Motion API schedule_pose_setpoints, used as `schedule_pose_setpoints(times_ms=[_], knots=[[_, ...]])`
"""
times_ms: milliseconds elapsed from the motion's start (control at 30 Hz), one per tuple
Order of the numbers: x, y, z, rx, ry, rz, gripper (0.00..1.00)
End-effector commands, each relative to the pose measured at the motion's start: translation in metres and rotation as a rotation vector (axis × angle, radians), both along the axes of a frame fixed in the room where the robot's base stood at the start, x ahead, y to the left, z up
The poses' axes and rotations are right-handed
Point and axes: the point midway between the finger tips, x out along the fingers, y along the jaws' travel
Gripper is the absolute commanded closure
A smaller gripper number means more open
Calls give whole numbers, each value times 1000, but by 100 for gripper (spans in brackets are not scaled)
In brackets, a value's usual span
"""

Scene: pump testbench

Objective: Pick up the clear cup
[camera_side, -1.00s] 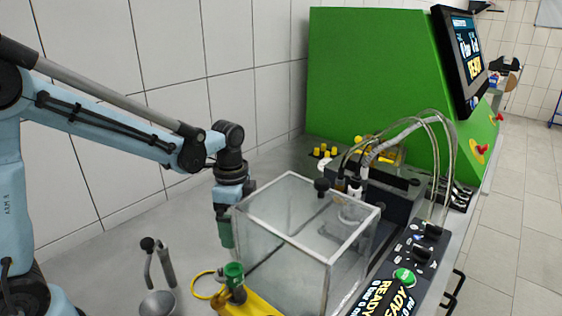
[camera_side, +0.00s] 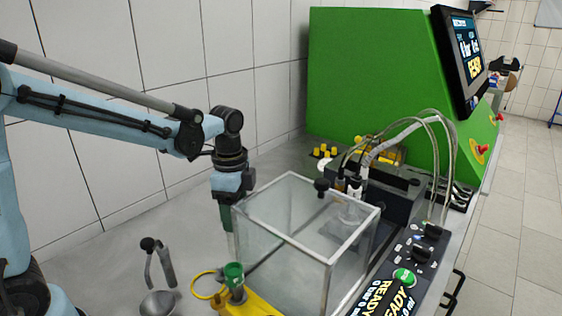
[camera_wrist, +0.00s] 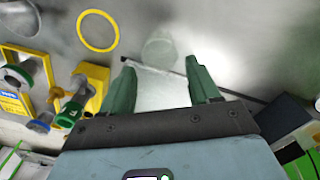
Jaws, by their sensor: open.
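In the wrist view, a pale, see-through round shape (camera_wrist: 159,47) that looks like the clear cup lies just beyond my fingertips, roughly centred between them. My gripper (camera_wrist: 161,64) has its two green fingers apart with nothing held between them. In the side view, my gripper (camera_side: 226,222) points down at the left back edge of the glass box (camera_side: 292,240), close beside it. The cup is hard to make out in the side view. Another clear vessel (camera_side: 351,214) shows faintly through the box, under the tubes.
A yellow ring (camera_side: 206,285) and a yellow holder with a green-topped part (camera_side: 234,277) stand in front of my gripper. The tubes and control panel (camera_side: 412,255) are right of the box. The tiled wall is behind.

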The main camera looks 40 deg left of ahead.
Motion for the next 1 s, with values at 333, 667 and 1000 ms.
schedule_pose_setpoints(times_ms=[333,667,1000], knots=[[-4,2,3,-16,-24,47,39],[-32,12,20,-178,-220,457,39],[-38,14,20,-266,-303,650,39]])
